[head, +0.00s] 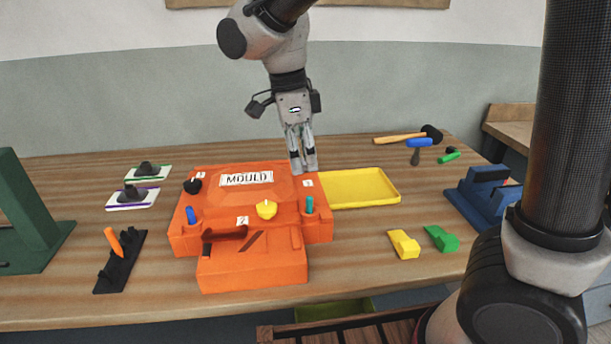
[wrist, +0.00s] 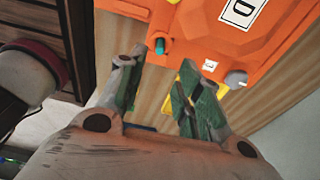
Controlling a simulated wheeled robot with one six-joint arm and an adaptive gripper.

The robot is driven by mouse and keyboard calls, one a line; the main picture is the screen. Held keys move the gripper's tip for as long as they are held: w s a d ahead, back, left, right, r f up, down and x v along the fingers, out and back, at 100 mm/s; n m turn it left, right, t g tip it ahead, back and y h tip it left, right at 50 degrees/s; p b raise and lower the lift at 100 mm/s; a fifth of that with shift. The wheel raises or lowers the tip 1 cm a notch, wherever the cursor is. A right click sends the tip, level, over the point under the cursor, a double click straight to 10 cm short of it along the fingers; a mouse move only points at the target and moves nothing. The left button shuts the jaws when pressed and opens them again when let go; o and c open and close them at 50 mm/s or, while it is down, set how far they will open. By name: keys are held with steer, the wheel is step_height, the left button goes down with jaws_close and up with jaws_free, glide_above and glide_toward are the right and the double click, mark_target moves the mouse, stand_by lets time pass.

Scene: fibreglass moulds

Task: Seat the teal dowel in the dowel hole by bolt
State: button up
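The teal dowel (head: 309,205) stands upright at the front right corner of the orange mould (head: 215,265), its top sticking up. It also shows in the wrist view (wrist: 160,46), with a dark ring around its base. I cannot tell how deep it sits. A grey round knob, perhaps a bolt (wrist: 236,78), is near a white number label on the mould in the wrist view; my gripper hides it in the head view. My gripper (head: 304,169) points down near the mould's back right corner. Its fingers (wrist: 158,85) are apart with nothing between them.
A blue dowel (head: 191,215), yellow knob (head: 266,209) and black knob (head: 192,186) stand on the mould. A yellow tray (head: 385,188) lies right of it. A black rack (head: 124,262) holds an orange-handled tool (head: 113,241). Yellow (head: 403,244) and green (head: 441,238) blocks lie front right.

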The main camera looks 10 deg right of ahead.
steer(key=s+d+r+n+t+y, duration=0.1)
steer(key=d+r+n, duration=0.2)
steer(key=d, duration=0.4)
steer(key=s+d+r+n, duration=0.1)
steer(key=d+r+n, duration=0.15)
steer(key=d, duration=0.55)
steer(key=s+d+n+t, duration=0.3)
steer(key=s+d+n, duration=0.8)
steer(key=d+n, duration=0.1)
steer(key=shift+s+d+f+y, duration=0.3)
steer(key=shift+s+d, duration=0.1)
steer(key=shift+d, duration=0.45)
